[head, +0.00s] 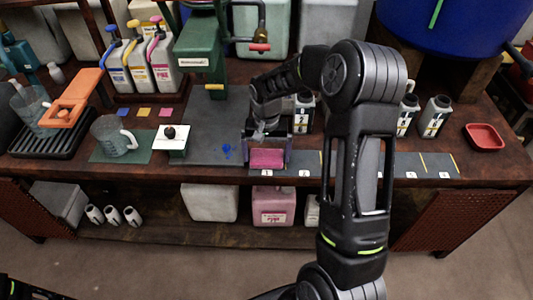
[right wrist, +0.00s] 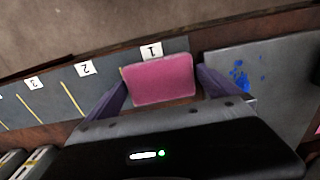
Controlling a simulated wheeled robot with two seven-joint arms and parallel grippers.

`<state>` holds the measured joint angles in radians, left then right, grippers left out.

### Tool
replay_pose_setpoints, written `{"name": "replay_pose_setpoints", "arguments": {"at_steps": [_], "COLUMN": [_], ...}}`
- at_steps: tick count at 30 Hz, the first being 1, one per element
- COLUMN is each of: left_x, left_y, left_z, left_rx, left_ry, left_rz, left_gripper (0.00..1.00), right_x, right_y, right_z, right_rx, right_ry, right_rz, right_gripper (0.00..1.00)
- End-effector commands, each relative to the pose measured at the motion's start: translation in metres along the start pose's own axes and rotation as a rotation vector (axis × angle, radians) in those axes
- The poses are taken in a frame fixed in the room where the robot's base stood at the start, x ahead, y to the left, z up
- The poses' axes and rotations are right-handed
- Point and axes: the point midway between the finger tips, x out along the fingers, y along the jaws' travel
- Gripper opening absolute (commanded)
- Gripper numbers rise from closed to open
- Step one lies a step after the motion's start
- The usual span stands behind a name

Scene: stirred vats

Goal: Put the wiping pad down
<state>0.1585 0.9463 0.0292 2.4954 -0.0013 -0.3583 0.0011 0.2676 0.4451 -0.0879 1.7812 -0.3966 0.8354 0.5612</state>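The pink wiping pad (head: 267,158) is between the two fingers of my right gripper (head: 267,152), near the front edge of the bench. In the right wrist view the pad (right wrist: 160,80) fills the space between the purple-grey fingers (right wrist: 162,88), which meet its two sides. The right gripper looks shut on it. The pad's underside is hidden, so I cannot tell whether it touches the bench. Blue spots (head: 227,151) lie on the grey mat (head: 205,150) left of the pad; they also show in the right wrist view (right wrist: 239,76). My left gripper is out of view.
A numbered strip (head: 410,165) runs along the front edge. A white block with a black knob (head: 172,140) and a clear jug (head: 113,138) stand to the left. White bottles (head: 434,117) and a red tray (head: 484,137) are to the right. A green machine (head: 203,45) rises behind.

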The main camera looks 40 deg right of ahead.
Motion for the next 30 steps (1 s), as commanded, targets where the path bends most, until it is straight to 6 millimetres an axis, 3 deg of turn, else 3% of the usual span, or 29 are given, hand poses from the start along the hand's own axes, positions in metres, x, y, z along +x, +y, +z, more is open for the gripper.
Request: {"name": "replay_pose_setpoints", "arguments": {"at_steps": [11,24,30], "left_x": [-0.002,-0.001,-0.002], "left_y": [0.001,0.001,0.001], "left_z": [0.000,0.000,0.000], "left_rx": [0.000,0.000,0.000], "left_ry": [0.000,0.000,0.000], "left_rz": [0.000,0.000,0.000], "left_gripper": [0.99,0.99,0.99], "right_x": [-0.014,-0.099,-0.121], "right_y": [0.000,0.000,0.000], "right_z": [-0.001,-0.001,0.000], "right_rx": [0.001,0.000,-0.001], "right_ry": [0.003,0.004,0.002], "right_rz": [-0.001,-0.002,-0.001], "right_gripper": [0.99,0.99,0.99]}}
